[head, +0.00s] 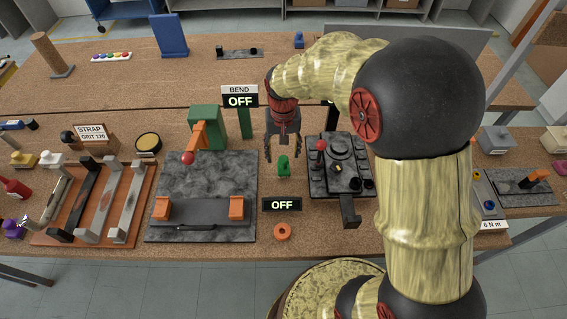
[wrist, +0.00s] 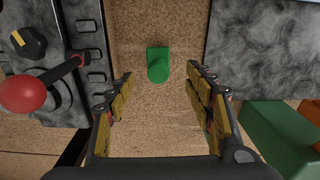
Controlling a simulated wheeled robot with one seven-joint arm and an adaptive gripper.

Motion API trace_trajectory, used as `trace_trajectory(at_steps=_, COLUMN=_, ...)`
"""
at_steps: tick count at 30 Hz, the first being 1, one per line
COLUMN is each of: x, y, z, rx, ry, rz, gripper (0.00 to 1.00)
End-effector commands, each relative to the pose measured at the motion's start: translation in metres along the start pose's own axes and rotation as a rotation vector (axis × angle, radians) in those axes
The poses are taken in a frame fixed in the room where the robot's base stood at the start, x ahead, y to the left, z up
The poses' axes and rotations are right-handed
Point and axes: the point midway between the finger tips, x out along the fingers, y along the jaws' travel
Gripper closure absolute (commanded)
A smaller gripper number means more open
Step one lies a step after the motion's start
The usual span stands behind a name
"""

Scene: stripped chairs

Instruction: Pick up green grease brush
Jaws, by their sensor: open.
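A small green object (head: 283,166), which I take to be the green grease brush, stands on the cork-coloured table top (head: 120,90) between two machines. Its bristles cannot be made out. In the wrist view the green brush (wrist: 158,66) shows a rounded end and a squarer part behind it, centred between the fingertips. My gripper (head: 282,156) is open and empty, pointing down above the brush. Its two fingers (wrist: 160,72) are spread to either side, apart from the brush.
A dark machine with a red-knobbed lever (head: 340,165) stands close on the right. A grey plate fixture (head: 200,180) with a green block and orange lever is on the left. An OFF sign (head: 282,204) and an orange ring (head: 282,232) are in front.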

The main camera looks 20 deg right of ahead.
Motion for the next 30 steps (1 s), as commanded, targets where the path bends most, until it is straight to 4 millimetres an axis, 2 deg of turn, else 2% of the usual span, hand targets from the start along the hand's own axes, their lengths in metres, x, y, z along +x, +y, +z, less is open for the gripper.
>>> trace_trajectory(at_steps=9, x=0.036, y=-0.001, z=-0.004, rx=0.012, ry=-0.021, rz=0.006, gripper=0.47)
trace_trajectory(at_steps=14, x=0.046, y=0.0, z=-0.004, rx=0.012, ry=-0.019, rz=0.005, gripper=0.47)
trace_trajectory(at_steps=24, x=0.089, y=0.003, z=-0.003, rx=0.011, ry=-0.019, rz=0.005, gripper=0.47)
trace_trajectory(at_steps=30, x=0.09, y=0.003, z=-0.003, rx=0.011, ry=-0.018, rz=0.005, gripper=0.47)
